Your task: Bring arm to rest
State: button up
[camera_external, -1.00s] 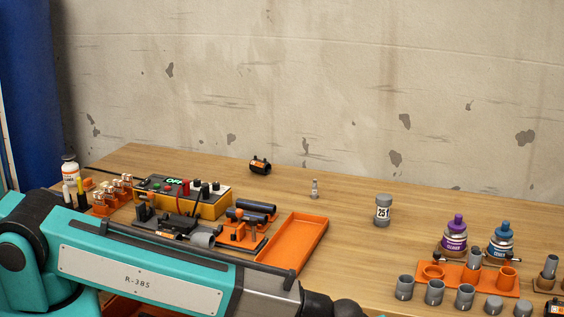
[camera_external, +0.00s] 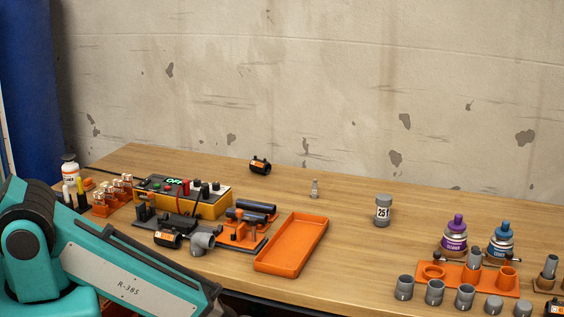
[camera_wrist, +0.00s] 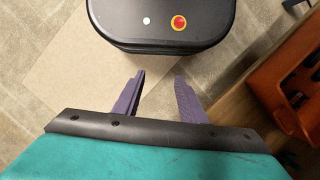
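My teal arm (camera_external: 128,275) shows at the lower left of the external view, angled down to the right and out of the bottom of the picture. My gripper is outside that view. In the wrist view my gripper (camera_wrist: 160,84) shows two purple fingers set apart, with nothing between them. It points at the floor and at a black rounded body with a red button, which looks like my own base. The bench lies to the right of the fingers, which touch nothing I can see.
The wooden bench (camera_external: 350,255) holds an orange tray (camera_external: 268,266), a yellow control box (camera_external: 205,208), a grey pipe elbow (camera_external: 201,243), a grey jar (camera_external: 383,211), and purple (camera_external: 454,238) and blue (camera_external: 501,243) bottles. An orange bin (camera_wrist: 262,82) stands at the right in the wrist view.

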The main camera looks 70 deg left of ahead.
jog(key=s+a+n+g, duration=0.1)
jog(key=s+g, duration=0.1)
jog(key=s, duration=0.6)
jog(key=shift+a+r, duration=0.15)
jog(key=shift+a, duration=0.05)
jog(key=shift+w, duration=0.1)
dwell(1.1)
